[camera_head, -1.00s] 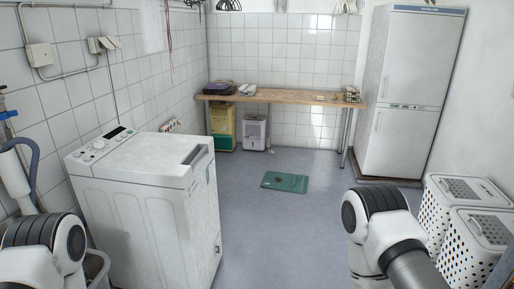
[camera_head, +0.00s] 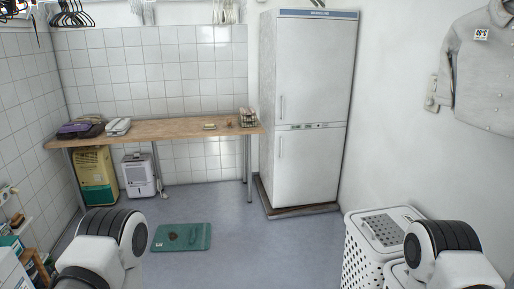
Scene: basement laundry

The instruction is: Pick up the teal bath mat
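The teal bath mat (camera_head: 180,243) lies flat on the blue-grey floor, left of centre, in front of the wooden table. A small dark reddish-brown patch or object shows on it near its middle; I cannot tell which. My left arm comes in at the bottom left, and its near part stands just left of the mat in the picture. My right arm shows at the bottom right, in front of the laundry baskets. Neither gripper is in the picture.
A wooden table (camera_head: 172,131) stands along the back wall, with a yellow-green container (camera_head: 96,176) and a white dehumidifier (camera_head: 138,176) under it. A white fridge (camera_head: 308,110) stands right of it. White laundry baskets (camera_head: 365,255) stand at lower right. Floor around the mat is clear.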

